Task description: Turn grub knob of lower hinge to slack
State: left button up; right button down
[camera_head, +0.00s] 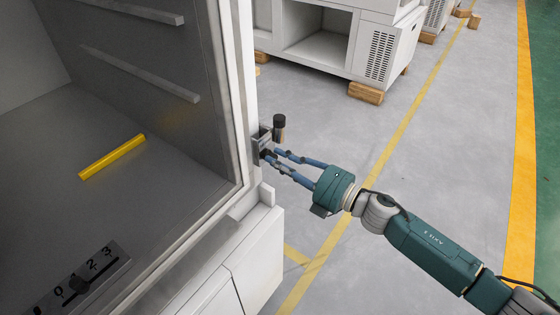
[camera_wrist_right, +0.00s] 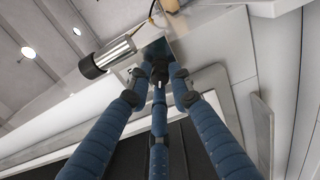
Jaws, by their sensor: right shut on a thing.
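The lower hinge (camera_head: 262,140) is a small grey bracket on the outer right edge of the cabinet's door frame. An upright pin with a black cap (camera_head: 279,122) stands at it; in the wrist view this shows as a metal cylinder with a black end (camera_wrist_right: 107,57). My right gripper (camera_head: 269,157) reaches in from the right with blue fingers closed at the bracket's lower part. In the wrist view the fingertips (camera_wrist_right: 160,76) meet around a small dark grub knob, mostly hidden by them. My left gripper is not in view.
The open cabinet interior (camera_head: 150,215) fills the left, with a yellow bar (camera_head: 112,157) on its floor and a numbered slider plate (camera_head: 82,282) in front. Another white cabinet (camera_head: 365,45) stands on wooden blocks behind. Grey floor is clear around my right arm.

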jog(key=shift+f, duration=0.1)
jog(key=c, duration=1.6)
grip_release()
jog(key=shift+o, duration=0.2)
jog(key=shift+d, duration=0.1)
jog(key=v, duration=1.2)
